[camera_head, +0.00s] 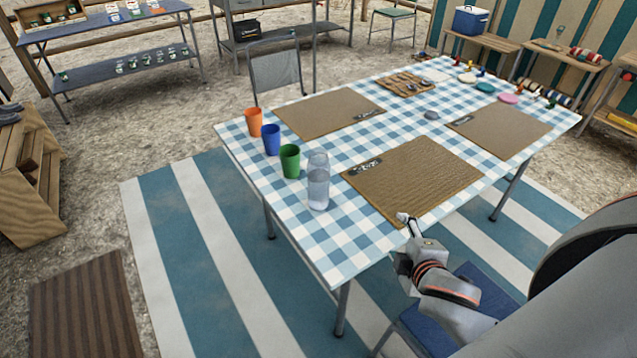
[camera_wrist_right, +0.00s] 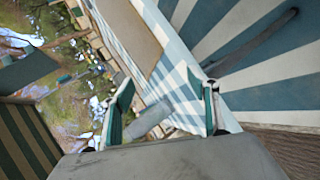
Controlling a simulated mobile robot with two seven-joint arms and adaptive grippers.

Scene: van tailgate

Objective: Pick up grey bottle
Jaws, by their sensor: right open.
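The grey bottle (camera_head: 318,184), translucent with a pale cap, stands upright on the checked tablecloth near the table's left front edge. My right gripper (camera_head: 407,219) is at the near edge of the table, by the corner of a brown placemat, to the right of the bottle and apart from it. In the right wrist view its two fingers (camera_wrist_right: 165,98) are spread, and a grey bottle-like shape (camera_wrist_right: 148,119) shows beyond them in the gap. Nothing is held. My left gripper is not in view.
Green (camera_head: 290,161), blue (camera_head: 271,140) and orange (camera_head: 254,122) cups stand in a row behind the bottle. Brown placemats (camera_head: 413,178) with cutlery lie on the table. A blue-seated chair (camera_head: 440,325) is below my right arm. The cloth in front of the bottle is clear.

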